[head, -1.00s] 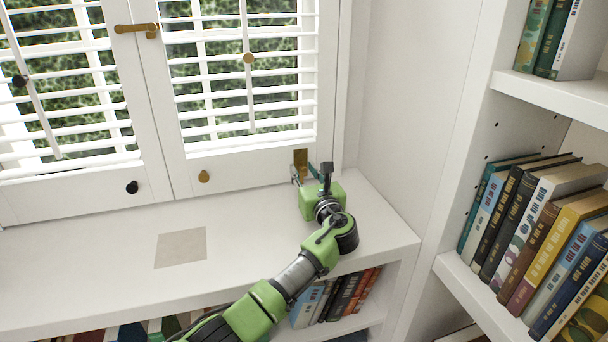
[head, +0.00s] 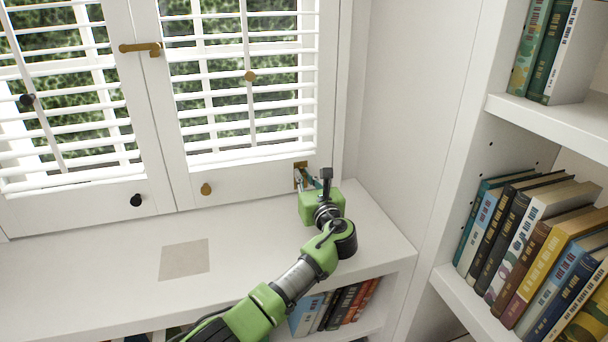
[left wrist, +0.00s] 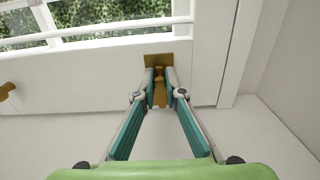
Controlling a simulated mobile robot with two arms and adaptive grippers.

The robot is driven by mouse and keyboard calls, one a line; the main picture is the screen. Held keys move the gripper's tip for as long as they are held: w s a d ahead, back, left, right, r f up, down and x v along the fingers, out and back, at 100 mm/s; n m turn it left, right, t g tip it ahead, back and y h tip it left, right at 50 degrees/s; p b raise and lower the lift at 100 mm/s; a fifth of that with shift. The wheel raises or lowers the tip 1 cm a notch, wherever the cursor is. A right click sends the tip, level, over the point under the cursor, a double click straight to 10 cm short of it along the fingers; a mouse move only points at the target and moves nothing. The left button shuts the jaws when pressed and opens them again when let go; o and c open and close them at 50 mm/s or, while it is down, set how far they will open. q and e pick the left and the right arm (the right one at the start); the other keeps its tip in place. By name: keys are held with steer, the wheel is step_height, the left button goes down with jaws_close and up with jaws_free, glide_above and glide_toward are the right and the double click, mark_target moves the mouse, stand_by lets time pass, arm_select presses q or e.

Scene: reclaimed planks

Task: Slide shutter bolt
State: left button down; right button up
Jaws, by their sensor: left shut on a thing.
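The brass shutter bolt (left wrist: 159,75) sits on a brass plate (left wrist: 158,59) low on the right shutter panel, near its right corner. In the head view the plate (head: 300,165) shows just above my fingers, which hide most of the bolt. My left gripper (left wrist: 160,88) reaches in from below and is shut on the bolt, one teal-padded finger on each side of it. In the head view my left gripper (head: 306,181) is above the white sill. My right gripper is in neither view.
Two louvred shutters stand closed, with a brass latch (head: 140,48) across their meeting stiles. A brass knob (head: 206,189) and a black knob (head: 136,200) are low on the panels. The sill (head: 110,275) is clear except for a flat beige square (head: 184,259). Bookshelves stand at right.

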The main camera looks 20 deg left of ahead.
arm_select(q)
steer(key=shift+r, duration=0.25)
steer(key=c, duration=2)
jaws_free()
steer(key=shift+c, duration=0.2)
steer(key=shift+s+d, duration=0.35)
steer(key=shift+s, duration=0.05)
steer(key=v, duration=1.1)
steer(key=shift+f, duration=0.1)
